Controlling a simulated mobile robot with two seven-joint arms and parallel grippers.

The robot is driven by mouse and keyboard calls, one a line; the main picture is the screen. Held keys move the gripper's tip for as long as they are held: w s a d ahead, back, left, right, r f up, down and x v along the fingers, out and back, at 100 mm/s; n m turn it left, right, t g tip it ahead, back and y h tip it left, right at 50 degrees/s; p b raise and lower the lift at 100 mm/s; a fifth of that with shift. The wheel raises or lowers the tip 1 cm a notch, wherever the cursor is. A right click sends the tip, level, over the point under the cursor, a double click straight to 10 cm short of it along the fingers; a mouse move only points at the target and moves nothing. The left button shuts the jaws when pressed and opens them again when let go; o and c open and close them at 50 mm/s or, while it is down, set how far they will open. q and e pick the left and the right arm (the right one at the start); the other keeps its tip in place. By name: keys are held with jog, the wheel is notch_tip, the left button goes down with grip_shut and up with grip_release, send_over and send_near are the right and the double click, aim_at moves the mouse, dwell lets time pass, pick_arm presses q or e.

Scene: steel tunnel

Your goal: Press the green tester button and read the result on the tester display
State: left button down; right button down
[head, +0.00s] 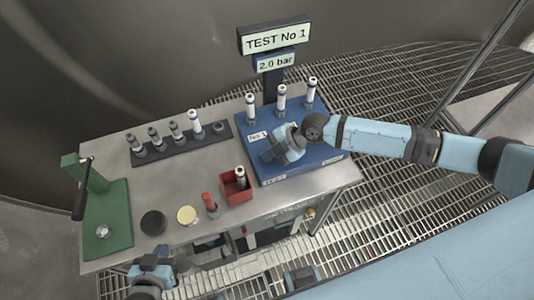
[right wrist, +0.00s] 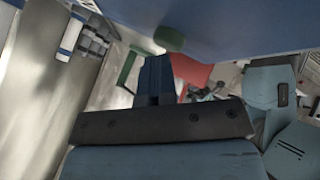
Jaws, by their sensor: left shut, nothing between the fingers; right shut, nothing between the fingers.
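The blue tester (head: 320,152) stands at the right end of the steel bench, with several white-and-dark cylinders upright along its back. Its sign reads "TEST No 1", and the display (head: 274,63) below reads "2.0 bar". My right gripper (head: 268,156) is shut and empty, low over the tester's front left part. It hides the button in the head view. In the right wrist view a round green button (right wrist: 169,39) sits on the blue face, just beyond my shut fingers (right wrist: 157,75); contact cannot be told. My left gripper (head: 151,264) is shut and empty before the bench's front edge.
A dark rack (head: 165,152) with several cylinders stands at the back. A red box (head: 238,195) holding one cylinder, a red-topped piece (head: 209,203), a yellowish disc (head: 187,215) and a black disc (head: 153,222) are in front. A green lever press (head: 108,215) stands left.

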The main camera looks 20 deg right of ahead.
jog(key=shift+r, duration=0.55)
jog(key=shift+w+r+p, duration=0.1)
jog(key=shift+r+p, duration=0.2)
jog(key=shift+r, duration=0.1)
notch_tip(320, 180, up, 5)
jog(key=p, duration=0.2)
jog(key=shift+r+p, duration=0.15)
jog(key=shift+p, duration=0.15)
jog(key=shift+r, duration=0.1)
notch_tip(320, 180, up, 6)
jog(key=d+m+g+h+p, duration=0.1)
jog(key=d+m+g+h, duration=0.1)
jog(key=m+h, duration=0.3)
jog(key=shift+w+d+r+g+h+p, duration=0.25)
jog(key=shift+w+d+g+h+p, duration=0.05)
jog(key=shift+w+p, duration=0.1)
